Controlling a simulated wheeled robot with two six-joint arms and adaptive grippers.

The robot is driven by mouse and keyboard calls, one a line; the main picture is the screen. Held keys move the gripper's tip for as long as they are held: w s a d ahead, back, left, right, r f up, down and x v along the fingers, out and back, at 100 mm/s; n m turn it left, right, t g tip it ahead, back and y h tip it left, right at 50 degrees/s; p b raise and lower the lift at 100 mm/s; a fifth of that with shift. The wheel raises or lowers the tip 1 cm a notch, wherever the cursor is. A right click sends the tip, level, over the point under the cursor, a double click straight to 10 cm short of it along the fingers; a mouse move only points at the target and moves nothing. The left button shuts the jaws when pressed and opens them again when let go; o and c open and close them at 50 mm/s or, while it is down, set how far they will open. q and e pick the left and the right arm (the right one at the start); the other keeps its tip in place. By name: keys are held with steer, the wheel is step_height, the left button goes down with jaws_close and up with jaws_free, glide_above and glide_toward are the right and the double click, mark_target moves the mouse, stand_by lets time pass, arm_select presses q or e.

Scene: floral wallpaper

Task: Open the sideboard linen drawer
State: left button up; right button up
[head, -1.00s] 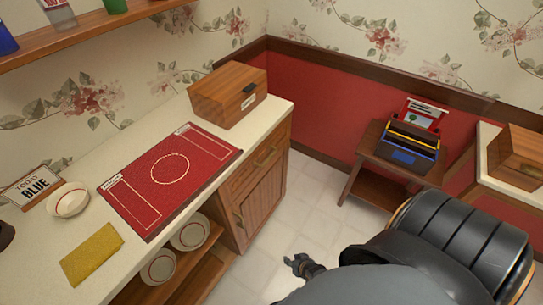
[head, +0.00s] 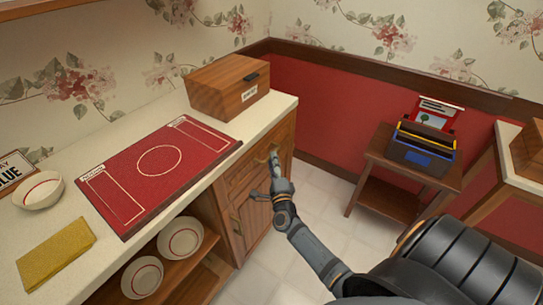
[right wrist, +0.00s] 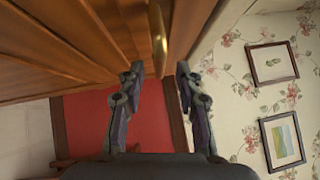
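The wooden sideboard (head: 238,215) has a linen drawer (head: 287,131) at its top right, just under the pale counter, and the drawer looks shut. My right gripper (head: 263,176) is at the drawer front and partly covers its handle. In the right wrist view my right gripper (right wrist: 160,72) is open, with its two fingers apart. The brass handle (right wrist: 157,35) shows just ahead of the fingertips, in line with the gap between them. I cannot tell whether a finger touches it. My left gripper is out of view.
On the counter (head: 82,203) lie a red game board (head: 137,185), a wooden box (head: 215,92), a bowl (head: 40,192) and a yellow cloth (head: 54,255). Bowls (head: 182,238) sit on the open shelf below. A small side table (head: 385,178) stands right, with clear floor between.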

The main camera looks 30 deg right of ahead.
steer(key=shift+x, duration=1.7)
jaws_close()
